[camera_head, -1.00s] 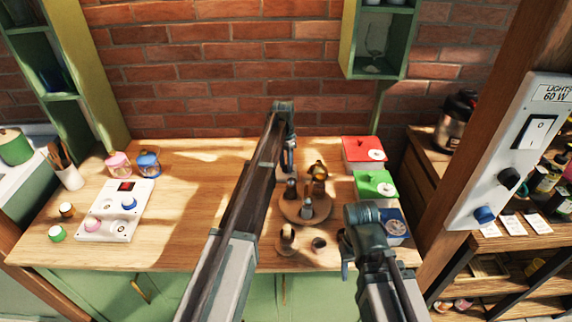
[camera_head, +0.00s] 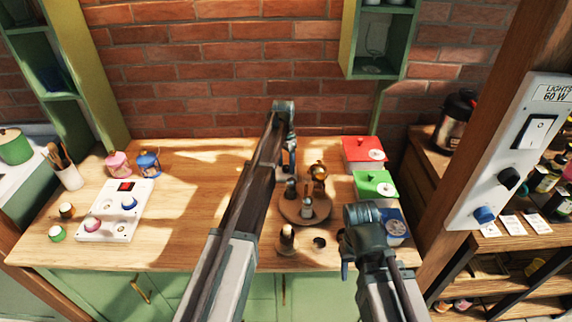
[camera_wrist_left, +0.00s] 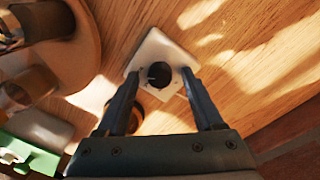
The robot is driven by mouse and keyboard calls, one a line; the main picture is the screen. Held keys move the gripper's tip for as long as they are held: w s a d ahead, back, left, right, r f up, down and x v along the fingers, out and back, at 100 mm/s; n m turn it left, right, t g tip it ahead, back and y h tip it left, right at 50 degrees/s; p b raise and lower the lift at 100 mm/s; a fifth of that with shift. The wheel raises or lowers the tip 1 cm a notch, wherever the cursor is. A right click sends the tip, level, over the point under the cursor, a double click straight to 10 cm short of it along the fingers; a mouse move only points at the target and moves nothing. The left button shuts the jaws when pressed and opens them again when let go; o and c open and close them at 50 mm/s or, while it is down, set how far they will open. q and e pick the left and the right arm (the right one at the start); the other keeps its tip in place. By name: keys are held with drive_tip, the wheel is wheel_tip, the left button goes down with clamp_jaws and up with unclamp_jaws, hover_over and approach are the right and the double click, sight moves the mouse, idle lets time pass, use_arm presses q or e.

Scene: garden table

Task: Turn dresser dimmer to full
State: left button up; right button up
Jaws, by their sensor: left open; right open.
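A white square plate (camera_wrist_left: 178,96) with a round black dimmer knob (camera_wrist_left: 160,75) lies on the wooden top in the left wrist view. A pale mark shows on the knob's left side. My left gripper (camera_wrist_left: 160,82) is open, with one finger on each side of the knob; I cannot tell whether they touch it. In the head view my left gripper (camera_head: 289,155) points down at the back of the counter, and the dimmer is hidden there. My right gripper (camera_head: 346,262) is open and empty over the counter's front right.
A round wooden board (camera_head: 290,208) with small items stands just in front of the left gripper. Red (camera_head: 358,150) and green (camera_head: 368,183) boxes stand to the right. A lights panel (camera_head: 484,205) is on the right post. The counter's middle left is clear.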

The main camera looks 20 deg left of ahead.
sight(285, 167)
use_arm(q)
drive_tip(key=shift+r, duration=0.15)
wheel_tip(285, 167, up, 14)
drive_tip(key=p, duration=1.4)
drive_tip(key=shift+w+a+f, duration=0.2)
drive_tip(key=shift+a, duration=0.15)
drive_tip(key=s+d+n+t, duration=0.1)
drive_tip(key=s+d+n, duration=0.2)
drive_tip(key=s, duration=1.3)
drive_tip(key=s+d+n, duration=0.3)
drive_tip(key=s+n, duration=0.1)
drive_tip(key=s, duration=1.3)
drive_tip(key=s+d+f+m+b, duration=0.2)
drive_tip(key=d, duration=0.3)
drive_tip(key=s+d+f+m+y+b, duration=0.1)
drive_tip(key=s+d+f+m+b, duration=0.1)
drive_tip(key=d, duration=0.4)
drive_tip(key=shift+s+f+g+y+b, duration=0.2)
drive_tip(key=shift+f+g+y+b, duration=0.1)
drive_tip(key=shift+g+b, duration=0.1)
